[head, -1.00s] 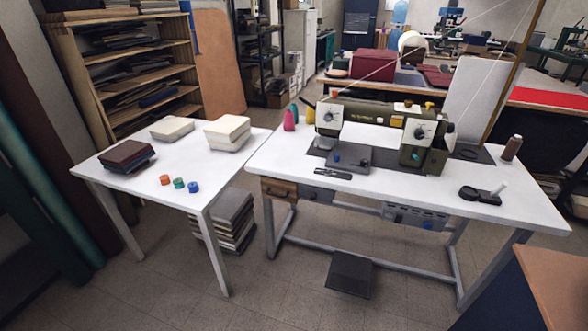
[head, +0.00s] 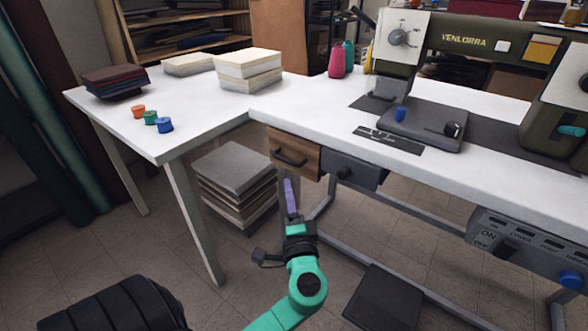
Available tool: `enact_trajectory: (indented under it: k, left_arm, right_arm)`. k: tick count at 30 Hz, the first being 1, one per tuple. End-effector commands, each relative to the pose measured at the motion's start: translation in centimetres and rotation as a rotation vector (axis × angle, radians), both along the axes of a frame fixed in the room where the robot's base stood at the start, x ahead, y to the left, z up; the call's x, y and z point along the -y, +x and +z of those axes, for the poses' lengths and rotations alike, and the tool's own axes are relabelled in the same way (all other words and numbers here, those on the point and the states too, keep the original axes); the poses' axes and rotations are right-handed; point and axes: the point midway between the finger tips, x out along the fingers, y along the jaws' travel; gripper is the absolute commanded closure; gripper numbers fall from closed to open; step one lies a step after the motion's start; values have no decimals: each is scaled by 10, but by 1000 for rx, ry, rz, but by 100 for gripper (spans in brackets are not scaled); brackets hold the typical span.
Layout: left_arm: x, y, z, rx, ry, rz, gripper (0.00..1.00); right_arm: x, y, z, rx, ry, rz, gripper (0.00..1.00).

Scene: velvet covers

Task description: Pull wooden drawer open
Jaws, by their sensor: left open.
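The wooden drawer (head: 293,152) hangs under the left end of the sewing table. It has a brown front with a dark bar handle (head: 291,159) and looks closed. My left gripper (head: 290,192) is below and in front of the drawer, with its purple fingers pointing up toward the handle. It is open and appears empty. In this view the fingers overlap near the drawer's lower edge, and I cannot tell the exact gap to the handle. My right gripper is not in view.
A grey drawer (head: 352,170) with a knob sits right of the wooden one. A sewing machine (head: 470,45) stands on the white table (head: 310,110). Stacked boards (head: 235,185) lie on the floor under the side table (head: 190,120). A black pedal (head: 385,298) is on the floor.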

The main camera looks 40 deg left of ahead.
Motion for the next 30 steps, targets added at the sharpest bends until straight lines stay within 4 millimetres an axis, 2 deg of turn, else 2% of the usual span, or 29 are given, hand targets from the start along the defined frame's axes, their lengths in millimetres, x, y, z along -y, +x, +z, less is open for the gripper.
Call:
enact_trajectory:
  k: [6, 12, 17, 24, 26, 27, 28, 30]
  left_arm:
    - [-42, 40, 10, 2, 2, 0, 55]
    - [-76, 72, 15, -1, 1, -1, 55]
    - [-88, 83, 16, -2, -1, -1, 55]
    - [-89, 84, 16, -4, -2, -2, 55]
    - [-89, 84, 16, -4, -2, -2, 78]
    - [-89, 84, 16, -4, -2, -2, 94]
    - [-89, 84, 16, -4, -2, -2, 100]
    - [-89, 84, 16, -4, -2, -2, 100]
  right_arm:
    - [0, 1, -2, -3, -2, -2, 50]
    - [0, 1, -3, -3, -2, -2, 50]
    - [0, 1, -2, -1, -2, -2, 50]
    - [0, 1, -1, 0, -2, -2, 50]
    - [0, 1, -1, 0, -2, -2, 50]
    - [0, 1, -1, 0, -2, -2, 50]
    - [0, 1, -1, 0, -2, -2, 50]
    - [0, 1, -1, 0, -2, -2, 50]
